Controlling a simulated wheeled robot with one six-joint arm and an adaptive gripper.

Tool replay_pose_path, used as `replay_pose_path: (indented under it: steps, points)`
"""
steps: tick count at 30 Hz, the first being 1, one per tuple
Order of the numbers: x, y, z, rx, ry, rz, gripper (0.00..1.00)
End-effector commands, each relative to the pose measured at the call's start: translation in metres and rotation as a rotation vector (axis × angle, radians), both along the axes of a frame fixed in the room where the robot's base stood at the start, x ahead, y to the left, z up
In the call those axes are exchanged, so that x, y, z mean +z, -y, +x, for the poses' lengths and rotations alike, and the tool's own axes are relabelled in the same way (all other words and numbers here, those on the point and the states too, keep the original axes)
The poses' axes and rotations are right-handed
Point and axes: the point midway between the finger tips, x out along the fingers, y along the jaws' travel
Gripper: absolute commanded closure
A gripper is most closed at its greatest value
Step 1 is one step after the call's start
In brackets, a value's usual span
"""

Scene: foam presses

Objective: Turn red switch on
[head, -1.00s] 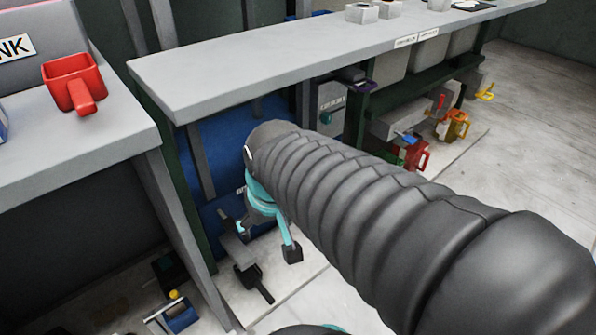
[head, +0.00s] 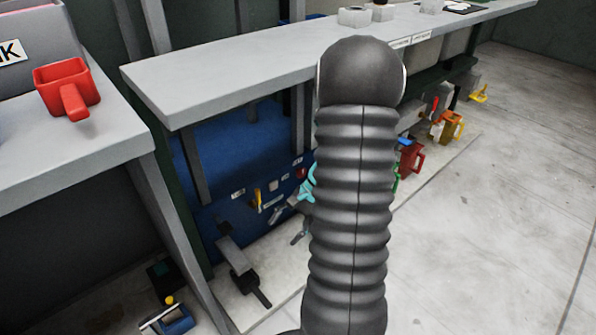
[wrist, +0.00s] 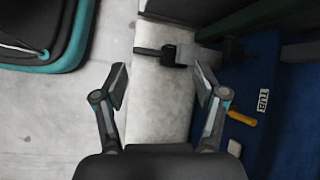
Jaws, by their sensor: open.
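A blue panel (head: 225,215) stands low under the grey bench, with small labelled switches on it. A small red part (head: 300,173), seemingly the red switch, shows near its right end beside my arm; its setting is too small to tell. An orange-yellow handle (head: 256,198) sits left of it and also shows in the wrist view (wrist: 241,118) near a label reading "TUB". My gripper (wrist: 161,85) is open and empty, above the pale floor beside the panel. In the head view my arm hides most of it. I cannot make out the red switch in the wrist view.
A black and grey pedal-like piece (head: 240,272) juts from the panel's foot. The grey bench top (head: 220,75) overhangs the panel. A red mug-like holder (head: 68,88) stands on the left table. Coloured jugs (head: 450,126) stand at right. Floor at right is clear.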

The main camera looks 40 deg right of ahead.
Motion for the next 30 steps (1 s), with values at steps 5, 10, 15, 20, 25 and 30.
replay_pose_path:
  steps: [5, 10, 15, 20, 25, 30]
  points:
    - [-0.047, 0.03, 0.023, -0.25, -0.036, 0.185, 0.29]
    - [-0.09, 0.063, 0.048, -0.506, -0.041, 0.358, 0.29]
    - [-0.135, 0.108, 0.073, -0.784, -0.016, 0.541, 0.29]
    - [-0.172, 0.168, 0.1, -1.081, 0.071, 0.731, 0.29]
    - [-0.172, 0.234, 0.125, -1.309, 0.226, 0.89, 0.29]
    - [-0.153, 0.273, 0.137, -1.409, 0.343, 0.987, 0.29]
